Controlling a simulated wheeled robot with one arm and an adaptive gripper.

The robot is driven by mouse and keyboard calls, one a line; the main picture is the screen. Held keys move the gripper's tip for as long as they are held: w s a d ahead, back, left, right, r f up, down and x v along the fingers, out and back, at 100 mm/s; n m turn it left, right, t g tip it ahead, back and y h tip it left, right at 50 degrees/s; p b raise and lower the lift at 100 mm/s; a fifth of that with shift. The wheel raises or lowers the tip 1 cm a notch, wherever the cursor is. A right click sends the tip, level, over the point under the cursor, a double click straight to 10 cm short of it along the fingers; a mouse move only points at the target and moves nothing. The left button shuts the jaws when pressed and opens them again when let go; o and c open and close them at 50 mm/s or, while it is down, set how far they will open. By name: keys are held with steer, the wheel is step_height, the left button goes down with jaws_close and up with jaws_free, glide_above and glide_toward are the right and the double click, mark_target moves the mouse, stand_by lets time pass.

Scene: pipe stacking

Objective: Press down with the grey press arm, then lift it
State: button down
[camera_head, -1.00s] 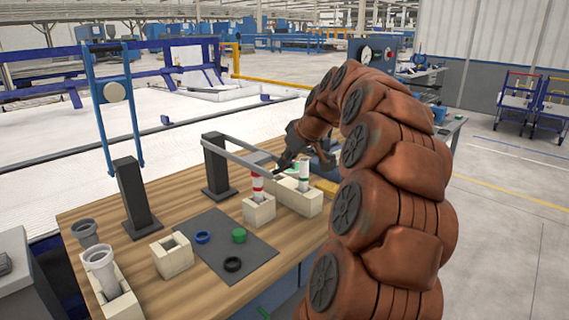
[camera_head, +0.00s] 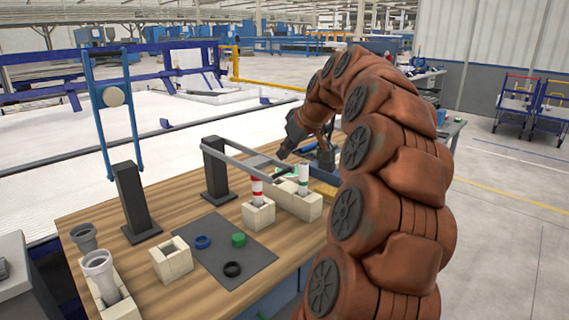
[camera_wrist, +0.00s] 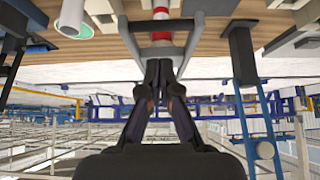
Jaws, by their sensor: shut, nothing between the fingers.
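The grey press arm (camera_head: 238,164) reaches right from a dark upright post (camera_head: 216,170), over a red-and-white pipe (camera_head: 257,188) that stands upright in a beige block. In the wrist view, which is upside down, the press arm (camera_wrist: 187,46) shows as a forked grey frame close to my fingertips. My gripper (camera_head: 281,155) is shut and empty at the right end of the press arm. In the wrist view its fingertips (camera_wrist: 160,64) meet in front of the red-and-white pipe (camera_wrist: 161,22). I cannot tell whether they touch the arm.
A green-and-white pipe (camera_head: 303,179) stands in a beige block beside the red one. A dark mat (camera_head: 215,262) holds blue, green and black rings. An empty beige block (camera_head: 171,261), another dark post (camera_head: 134,203) and grey pipes (camera_head: 99,271) stand on the left.

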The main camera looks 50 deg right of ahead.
steer(key=v, duration=0.9)
steer(key=shift+w+r, duration=0.25)
steer(key=shift+w, duration=0.05)
steer(key=shift+d, duration=0.15)
